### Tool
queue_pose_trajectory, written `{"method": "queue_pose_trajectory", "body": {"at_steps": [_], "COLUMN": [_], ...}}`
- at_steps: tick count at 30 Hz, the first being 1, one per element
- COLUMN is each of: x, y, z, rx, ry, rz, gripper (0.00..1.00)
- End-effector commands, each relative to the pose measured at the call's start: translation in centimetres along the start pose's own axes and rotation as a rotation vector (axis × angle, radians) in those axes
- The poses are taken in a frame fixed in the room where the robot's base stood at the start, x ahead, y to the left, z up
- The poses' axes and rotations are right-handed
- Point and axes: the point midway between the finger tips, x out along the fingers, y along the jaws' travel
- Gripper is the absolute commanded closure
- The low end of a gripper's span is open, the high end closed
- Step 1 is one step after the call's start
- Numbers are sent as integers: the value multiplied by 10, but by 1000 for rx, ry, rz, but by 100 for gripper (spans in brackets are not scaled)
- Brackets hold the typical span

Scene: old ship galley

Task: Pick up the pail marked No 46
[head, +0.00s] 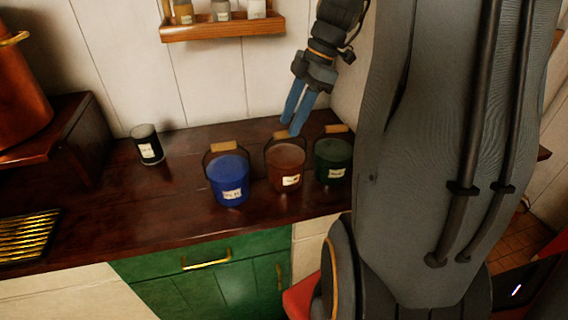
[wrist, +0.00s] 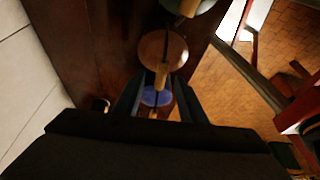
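Three pails with wooden handle grips stand in a row on the dark wooden counter: a blue pail (head: 229,180), a brown pail (head: 285,168) and a dark green pail (head: 333,161). Each has a small white label, too small to read surely. My gripper (head: 291,127) points down just above and behind the brown pail, its fingers apart and empty. In the wrist view my gripper (wrist: 160,78) has the brown pail (wrist: 162,48) ahead, its grip near the fingertips. The blue pail (wrist: 156,97) shows between the fingers, and the green pail (wrist: 203,4) is at the top edge.
A black labelled mug (head: 147,146) stands left on the counter (head: 185,200). A wall shelf (head: 222,30) with jars hangs above. A copper pot (head: 20,95) stands on a raised ledge at left, with a brass grate (head: 27,236) below. The counter between mug and blue pail is clear.

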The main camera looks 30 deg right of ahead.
Motion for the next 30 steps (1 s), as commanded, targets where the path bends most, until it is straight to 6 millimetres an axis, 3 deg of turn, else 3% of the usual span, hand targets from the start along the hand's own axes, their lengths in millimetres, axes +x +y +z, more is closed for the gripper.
{"method": "queue_pose_trajectory", "body": {"at_steps": [9, 19, 26, 30], "x": [41, 48, 48, 48], "y": [-3, -2, -2, -2], "z": [-3, -3, -3, -3], "rx": [1, -3, -3, -3], "ry": [2, 0, 0, 0], "rz": [-4, -2, -2, -2], "gripper": [62, 62, 100, 100]}}
